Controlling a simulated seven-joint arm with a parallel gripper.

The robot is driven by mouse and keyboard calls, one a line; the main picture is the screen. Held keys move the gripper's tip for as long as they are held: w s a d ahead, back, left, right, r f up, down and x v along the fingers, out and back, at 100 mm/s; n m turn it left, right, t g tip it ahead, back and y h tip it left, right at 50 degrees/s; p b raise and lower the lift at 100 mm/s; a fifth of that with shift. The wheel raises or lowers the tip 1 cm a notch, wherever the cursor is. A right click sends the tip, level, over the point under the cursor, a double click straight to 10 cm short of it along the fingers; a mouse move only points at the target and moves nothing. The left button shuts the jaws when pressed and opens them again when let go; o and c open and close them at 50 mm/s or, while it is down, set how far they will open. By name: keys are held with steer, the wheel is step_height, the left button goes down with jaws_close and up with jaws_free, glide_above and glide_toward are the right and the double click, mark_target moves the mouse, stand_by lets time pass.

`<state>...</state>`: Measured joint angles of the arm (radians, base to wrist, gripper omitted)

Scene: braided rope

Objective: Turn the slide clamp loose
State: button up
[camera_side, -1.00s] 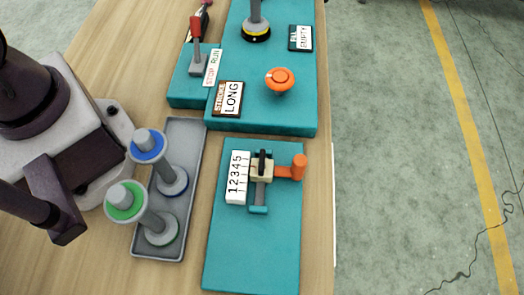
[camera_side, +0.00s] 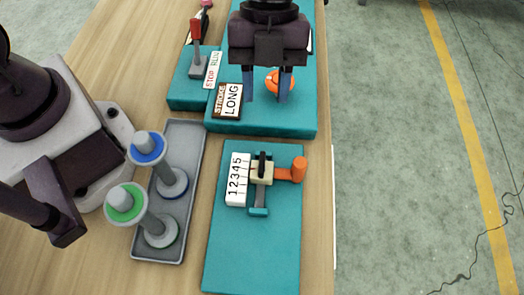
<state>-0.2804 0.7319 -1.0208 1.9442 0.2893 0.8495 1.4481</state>
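The slide clamp is a cream block (camera_side: 262,172) on a grey and teal rail, with a black pointer on top and an orange handle (camera_side: 291,172) sticking out to its right. It sits on the near teal board (camera_side: 252,250), beside a white scale marked 1 to 5 (camera_side: 237,178). My gripper (camera_side: 267,98) points down over the far teal board, above and behind the clamp in the picture. Its two fingers are apart, near the orange knob (camera_side: 280,80), which they partly hide. The fingers are clear of the clamp.
A grey tray (camera_side: 188,190) at left holds a blue-ringed spool (camera_side: 147,147) and a green-ringed spool (camera_side: 126,202). A red-topped lever (camera_side: 196,45) stands by a STOP/RUN label. A LONG sign (camera_side: 229,101) lies on the far board. The near board's front half is clear.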

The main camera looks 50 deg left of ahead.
mark_target(262, 161)
steer(key=shift+m, duration=0.5)
steer(key=x, duration=1.3)
jaws_close()
